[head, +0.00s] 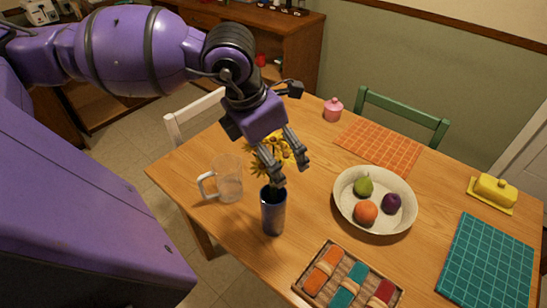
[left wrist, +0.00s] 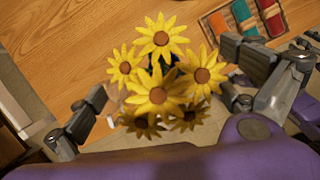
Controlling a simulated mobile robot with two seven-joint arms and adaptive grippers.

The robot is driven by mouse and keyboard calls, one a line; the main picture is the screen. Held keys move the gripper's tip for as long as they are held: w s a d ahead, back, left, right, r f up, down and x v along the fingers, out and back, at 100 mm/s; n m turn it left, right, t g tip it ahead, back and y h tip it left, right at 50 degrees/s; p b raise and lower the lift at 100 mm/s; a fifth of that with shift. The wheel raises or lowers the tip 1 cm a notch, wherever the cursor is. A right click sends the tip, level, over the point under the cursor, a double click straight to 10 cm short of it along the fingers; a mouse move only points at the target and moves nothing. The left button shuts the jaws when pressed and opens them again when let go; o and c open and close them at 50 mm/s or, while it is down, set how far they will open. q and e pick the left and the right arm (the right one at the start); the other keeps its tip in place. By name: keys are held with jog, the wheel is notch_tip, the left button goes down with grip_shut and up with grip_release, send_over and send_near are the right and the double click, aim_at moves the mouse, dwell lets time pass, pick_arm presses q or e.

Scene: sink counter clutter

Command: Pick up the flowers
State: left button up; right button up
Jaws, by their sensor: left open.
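The yellow flowers (head: 268,157) have brown centres and stand in a dark, shiny cylindrical vase (head: 273,214) on the wooden table. My left gripper (head: 287,174) is above the vase at the flowers, its fingers pointing down. In the left wrist view the flowers (left wrist: 160,85) lie between the two spread fingers of my left gripper (left wrist: 160,112), which is open. The gripper partly hides the flowers in the head view. The vase is mostly hidden under the blooms in the left wrist view. My right gripper is not in view.
A glass mug (head: 228,180) stands left of the vase. A white bowl (head: 347,207) with fruit is to the right. A box of coloured rolls (head: 325,274) lies in front. Orange (head: 383,146) and teal (head: 486,262) mats, a pink jar (head: 333,109) and a yellow butter dish (head: 494,190) sit farther out.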

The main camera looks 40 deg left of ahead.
pick_arm(q)
jog(key=c, duration=1)
jog(key=shift+r, duration=0.1)
